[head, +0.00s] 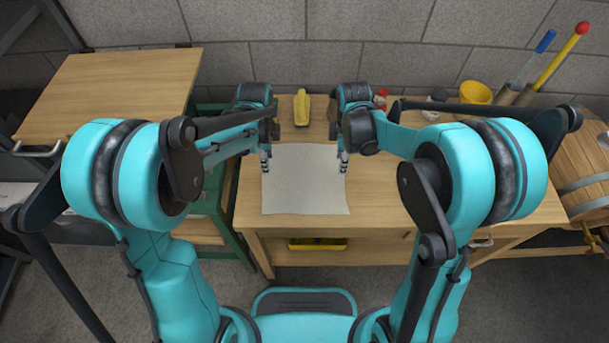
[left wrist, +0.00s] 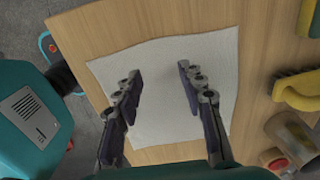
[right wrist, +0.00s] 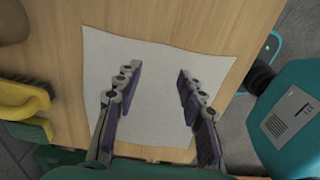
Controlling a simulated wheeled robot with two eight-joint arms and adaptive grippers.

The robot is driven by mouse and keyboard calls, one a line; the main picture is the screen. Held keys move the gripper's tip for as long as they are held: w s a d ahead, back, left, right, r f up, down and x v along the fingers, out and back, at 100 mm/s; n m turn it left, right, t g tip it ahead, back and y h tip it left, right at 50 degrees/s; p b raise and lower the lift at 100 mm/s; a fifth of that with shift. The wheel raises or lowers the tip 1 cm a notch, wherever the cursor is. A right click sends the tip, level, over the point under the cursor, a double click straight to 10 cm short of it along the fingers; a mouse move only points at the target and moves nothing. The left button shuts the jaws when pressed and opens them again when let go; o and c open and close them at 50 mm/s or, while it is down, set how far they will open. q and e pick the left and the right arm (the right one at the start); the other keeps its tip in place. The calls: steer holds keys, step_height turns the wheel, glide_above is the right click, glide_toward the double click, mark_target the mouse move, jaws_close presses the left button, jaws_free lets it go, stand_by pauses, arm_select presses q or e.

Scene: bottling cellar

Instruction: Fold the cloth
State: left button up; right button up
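The white cloth (head: 305,185) lies flat and spread out on the wooden table, its near edge close to the table's front edge. My left gripper (head: 265,161) is over the cloth's left side, towards its far end. My right gripper (head: 343,162) is over the cloth's right side, at a similar depth. In the left wrist view the fingers of my left gripper (left wrist: 157,85) are wide apart with only cloth visible below. In the right wrist view the fingers of my right gripper (right wrist: 157,75) are also apart and empty. Whether the fingertips touch the cloth cannot be told.
A yellow brush (head: 301,107) lies behind the cloth, between my arms. A yellow cup (head: 475,93) stands at the back right of the table (head: 385,205). A red-topped item (head: 380,97) sits behind my right gripper. The tabletop right of the cloth is mostly clear.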

mark_target(270, 177)
arm_select(q)
step_height(270, 177, down, 7)
steer(key=shift+r, duration=0.2)
arm_select(e)
step_height(270, 177, down, 7)
steer(key=shift+r, duration=0.2)
arm_select(q)
steer(key=shift+f, duration=0.15)
arm_select(e)
steer(key=shift+f, duration=0.15)
arm_select(q)
steer(key=c, duration=0.4)
arm_select(e)
steer(key=c, duration=0.4)
arm_select(q)
steer(key=shift+f, duration=0.1)
jaws_close()
arm_select(e)
steer(key=shift+f, duration=0.1)
jaws_close()
